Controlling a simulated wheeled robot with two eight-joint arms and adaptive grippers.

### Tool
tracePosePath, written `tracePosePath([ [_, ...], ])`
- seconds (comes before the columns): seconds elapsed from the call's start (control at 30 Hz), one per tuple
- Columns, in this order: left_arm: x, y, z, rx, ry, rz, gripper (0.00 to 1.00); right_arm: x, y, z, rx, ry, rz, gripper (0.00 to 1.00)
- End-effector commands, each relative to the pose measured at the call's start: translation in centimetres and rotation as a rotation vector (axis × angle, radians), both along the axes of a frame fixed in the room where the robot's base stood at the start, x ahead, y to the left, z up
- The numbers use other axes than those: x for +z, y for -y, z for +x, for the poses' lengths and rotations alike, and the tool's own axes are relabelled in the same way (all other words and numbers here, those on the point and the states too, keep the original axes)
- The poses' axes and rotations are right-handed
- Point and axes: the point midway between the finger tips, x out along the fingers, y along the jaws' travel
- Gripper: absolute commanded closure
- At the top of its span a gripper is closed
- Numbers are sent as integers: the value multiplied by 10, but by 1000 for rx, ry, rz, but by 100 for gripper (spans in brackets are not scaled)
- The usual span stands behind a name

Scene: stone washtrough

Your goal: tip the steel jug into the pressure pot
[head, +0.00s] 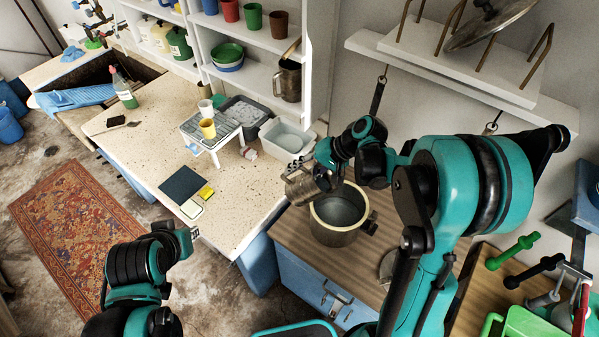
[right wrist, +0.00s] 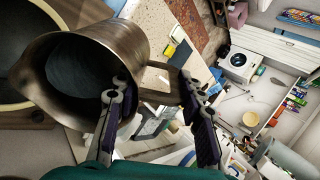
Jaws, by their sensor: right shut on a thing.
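My right gripper (head: 320,178) is shut on the steel jug (head: 301,188), a brownish metal vessel held at the left rim of the pressure pot (head: 325,236). In the right wrist view the fingers (right wrist: 155,90) are on either side of the jug's handle, and the open mouth of the jug (right wrist: 120,42) faces the camera. The jug looks tilted; its inside is dark and I cannot tell what it holds. The pot stands upright and open on the wooden counter, with a grey interior. My left gripper (head: 187,240) is away at the lower left, its jaws unclear.
A grey-white tub (head: 286,138) stands behind the jug. Another metal jug (head: 289,82) is on the shelf. A dark board (head: 182,185) lies near the counter's front edge.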

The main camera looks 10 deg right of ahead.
Motion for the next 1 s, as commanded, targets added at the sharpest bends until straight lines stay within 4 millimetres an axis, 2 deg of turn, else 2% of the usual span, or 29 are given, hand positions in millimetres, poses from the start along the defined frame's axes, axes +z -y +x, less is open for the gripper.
tracePosePath([
  [0.53, -9, 0, 0, 0, 0, 0, 82, 0, 4, -1, -1, 14, 44, 100],
  [1.0, -9, 0, 0, 0, 0, 0, 82, 2, 4, -1, 0, 16, 48, 100],
])
